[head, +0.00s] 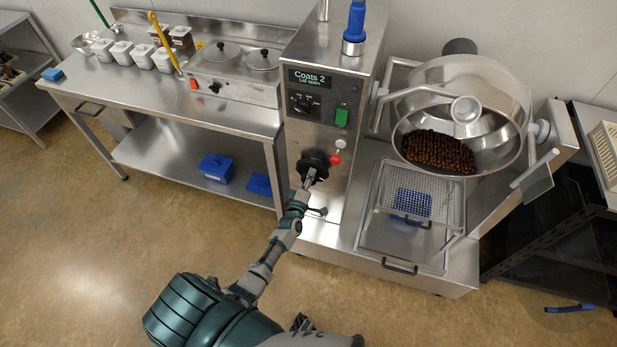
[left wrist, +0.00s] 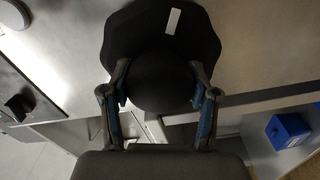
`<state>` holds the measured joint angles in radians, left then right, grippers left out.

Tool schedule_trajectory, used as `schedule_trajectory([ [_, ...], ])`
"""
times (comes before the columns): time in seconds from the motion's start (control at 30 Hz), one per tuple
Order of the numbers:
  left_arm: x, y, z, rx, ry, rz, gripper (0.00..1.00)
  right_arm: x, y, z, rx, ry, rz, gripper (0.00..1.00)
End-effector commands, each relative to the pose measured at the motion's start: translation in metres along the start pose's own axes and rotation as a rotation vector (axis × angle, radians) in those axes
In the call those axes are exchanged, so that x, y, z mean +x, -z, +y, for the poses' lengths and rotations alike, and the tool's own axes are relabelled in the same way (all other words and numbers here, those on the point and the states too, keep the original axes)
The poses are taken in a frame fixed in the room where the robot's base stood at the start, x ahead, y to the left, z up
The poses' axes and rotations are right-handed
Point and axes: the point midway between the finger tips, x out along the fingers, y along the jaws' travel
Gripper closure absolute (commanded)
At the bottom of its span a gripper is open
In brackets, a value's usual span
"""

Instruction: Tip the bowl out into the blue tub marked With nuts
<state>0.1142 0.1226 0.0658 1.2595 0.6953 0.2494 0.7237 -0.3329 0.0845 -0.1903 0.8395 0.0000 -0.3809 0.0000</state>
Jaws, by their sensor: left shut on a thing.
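The steel bowl (head: 503,92) hangs tilted on the machine at the right, with a heap of brown coated pieces (head: 438,152) inside. My left gripper (head: 310,177) is shut on the black handwheel (head: 313,160) on the machine's front. In the left wrist view the fingers (left wrist: 160,102) sit either side of its dark round hub (left wrist: 165,78). A blue tub (head: 411,203) shows through the mesh rack below the bowl; its marking is hidden. A blue tub with an unreadable label (head: 216,168) stands on the bench's lower shelf. My right gripper is not seen.
The panel (head: 309,79) reads "Coats 2, Lid open". The mesh rack (head: 449,199) covers the tray under the bowl. Another blue item (head: 258,185) lies on the lower shelf. The floor in front is clear.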

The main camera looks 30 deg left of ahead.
Motion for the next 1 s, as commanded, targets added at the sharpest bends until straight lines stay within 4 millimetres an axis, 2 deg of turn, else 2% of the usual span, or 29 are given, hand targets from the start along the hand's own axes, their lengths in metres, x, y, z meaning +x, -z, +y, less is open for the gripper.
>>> schedule_trajectory([
  [0.03,-0.003,-0.004,-0.005,0.046,0.013,-0.01,0.75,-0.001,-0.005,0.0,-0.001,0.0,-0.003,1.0],
  [0.5,-0.004,-0.005,-0.006,0.481,0.014,-0.015,0.75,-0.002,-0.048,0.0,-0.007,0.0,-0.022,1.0],
  [0.8,-0.004,-0.006,-0.008,0.686,0.014,-0.018,0.75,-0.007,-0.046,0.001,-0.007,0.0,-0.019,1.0],
  [1.0,-0.005,-0.006,-0.009,0.763,0.015,-0.019,0.75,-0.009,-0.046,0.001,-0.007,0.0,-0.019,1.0],
])
